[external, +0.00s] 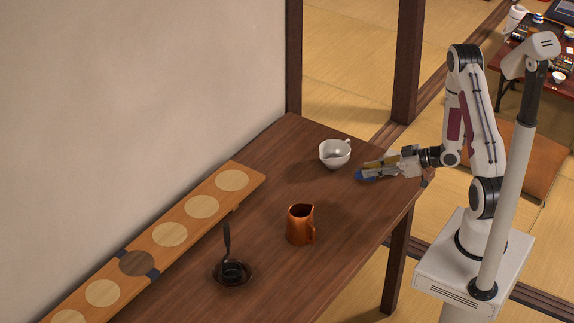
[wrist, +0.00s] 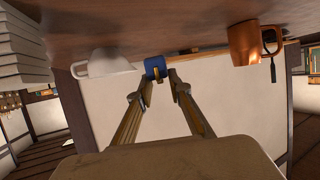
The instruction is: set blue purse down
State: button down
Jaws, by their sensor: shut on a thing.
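The blue purse (external: 366,176) is a small blue thing at the right end of the dark wooden table (external: 330,215). My gripper (external: 372,170) points left over that end of the table and is shut on the purse. In the wrist view the purse (wrist: 154,66) shows between the tips of my gripper (wrist: 160,76). The purse is low, close to the tabletop; I cannot tell whether it touches it. My fingers hide part of it in the external view.
A white cup (external: 334,154) stands just left of the purse. A copper mug (external: 300,225) stands nearer the front. A dark bowl with a ladle (external: 231,272) and a long board with round discs (external: 200,207) lie farther left. The tabletop between cup and mug is clear.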

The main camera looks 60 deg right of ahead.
jog(key=shift+f, duration=1.1)
jog(key=shift+f, duration=0.1)
jog(key=shift+f, duration=2)
jog(key=shift+f, duration=0.1)
jog(key=c, duration=1.8)
grip_release()
jog(key=shift+c, duration=0.2)
jog(key=shift+v, duration=6.05)
